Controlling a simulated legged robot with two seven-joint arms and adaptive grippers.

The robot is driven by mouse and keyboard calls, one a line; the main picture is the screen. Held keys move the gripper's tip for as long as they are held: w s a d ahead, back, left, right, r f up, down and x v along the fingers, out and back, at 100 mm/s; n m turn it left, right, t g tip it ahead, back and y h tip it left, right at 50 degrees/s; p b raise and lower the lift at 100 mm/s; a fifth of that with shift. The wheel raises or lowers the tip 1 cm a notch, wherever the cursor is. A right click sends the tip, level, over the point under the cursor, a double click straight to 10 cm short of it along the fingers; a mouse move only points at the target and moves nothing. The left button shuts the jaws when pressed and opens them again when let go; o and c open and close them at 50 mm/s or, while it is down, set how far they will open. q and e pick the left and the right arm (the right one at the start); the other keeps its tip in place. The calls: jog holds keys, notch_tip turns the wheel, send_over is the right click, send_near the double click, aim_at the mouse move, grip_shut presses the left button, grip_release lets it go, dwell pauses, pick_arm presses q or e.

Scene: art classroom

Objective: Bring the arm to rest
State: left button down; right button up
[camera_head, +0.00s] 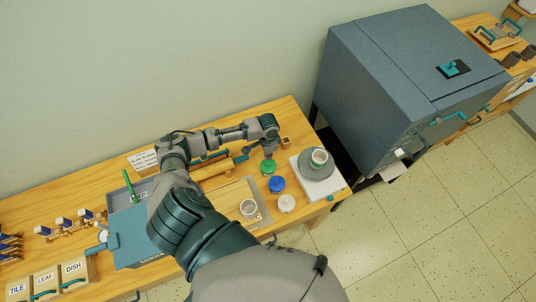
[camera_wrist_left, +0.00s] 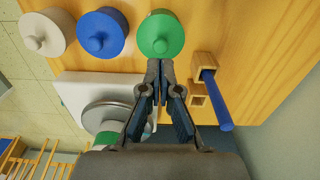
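My left arm reaches across the workbench (camera_head: 110,190), and its left gripper (camera_head: 270,156) points down just above the green round lid (camera_head: 268,167). In the left wrist view the two fingertips (camera_wrist_left: 160,65) come together in front of the green lid (camera_wrist_left: 161,35), with nothing seen between them. The lid's knob shows beyond the tips; whether they touch it cannot be told. The blue lid (camera_head: 277,184) and the white lid (camera_head: 287,203) stand in a row with the green one. My right gripper is not in view.
A turntable (camera_head: 312,170) with a cup stands on a white board at right. A small wooden holder (camera_wrist_left: 203,68) with a blue stick is close to the gripper. A grey cabinet (camera_head: 385,85) rises right of the bench. A rolling pin and blue box lie near the arm.

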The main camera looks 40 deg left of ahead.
aim_at(268, 163)
pick_arm(q)
jog(key=shift+f, duration=0.15)
jog(key=shift+f+b, duration=1.05)
jog(key=shift+f, duration=1.3)
jog(key=shift+r, duration=0.15)
notch_tip(268, 163, up, 2)
jog(key=shift+r+p, duration=0.15)
jog(key=shift+p, duration=1)
jog(key=shift+r, duration=2.25)
